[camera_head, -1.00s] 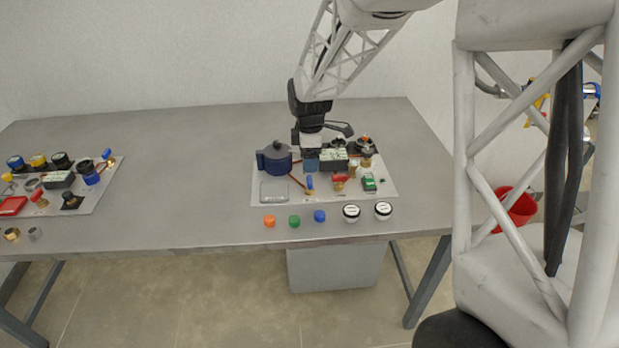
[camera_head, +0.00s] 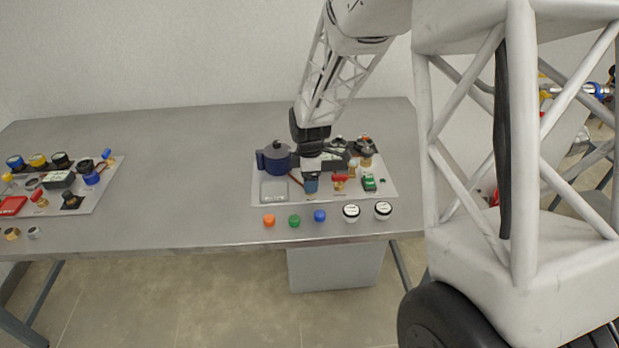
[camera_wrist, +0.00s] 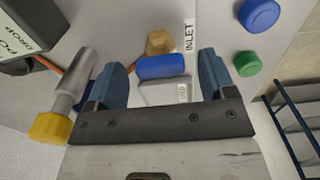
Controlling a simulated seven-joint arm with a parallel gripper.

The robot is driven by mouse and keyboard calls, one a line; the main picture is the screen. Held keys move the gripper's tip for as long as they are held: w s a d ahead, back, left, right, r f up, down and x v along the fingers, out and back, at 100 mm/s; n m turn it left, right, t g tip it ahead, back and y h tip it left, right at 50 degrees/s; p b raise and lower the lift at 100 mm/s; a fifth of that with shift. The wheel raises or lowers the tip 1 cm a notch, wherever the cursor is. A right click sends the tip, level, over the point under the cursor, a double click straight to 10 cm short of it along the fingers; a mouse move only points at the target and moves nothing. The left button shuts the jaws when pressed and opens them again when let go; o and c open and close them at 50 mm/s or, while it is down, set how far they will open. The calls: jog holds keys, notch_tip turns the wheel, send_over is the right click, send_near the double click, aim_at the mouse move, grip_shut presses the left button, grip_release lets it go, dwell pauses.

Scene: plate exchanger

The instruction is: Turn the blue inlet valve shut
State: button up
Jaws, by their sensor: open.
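The blue inlet valve handle (camera_wrist: 160,66) shows in the wrist view, with its brass body (camera_wrist: 160,42) just above it and a white INLET label (camera_wrist: 190,34) to the right. My gripper (camera_wrist: 162,63) is open, with one blue finger on each side of the handle. Gaps show between the handle and both fingers. The handle lies crosswise between the fingers. In the head view my gripper (camera_head: 311,185) is low over the front part of the right-hand board (camera_head: 335,197) and hides the valve.
A grey tray (camera_head: 273,190) and a dark blue pot (camera_head: 277,157) lie left of my gripper. A red-handled part (camera_head: 339,180) and a green block (camera_head: 369,182) stand close on its right. Orange, green and blue caps (camera_head: 319,215) line the front.

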jog(key=shift+f, duration=0.1)
jog(key=shift+c, duration=0.2)
jog(key=c, duration=0.9)
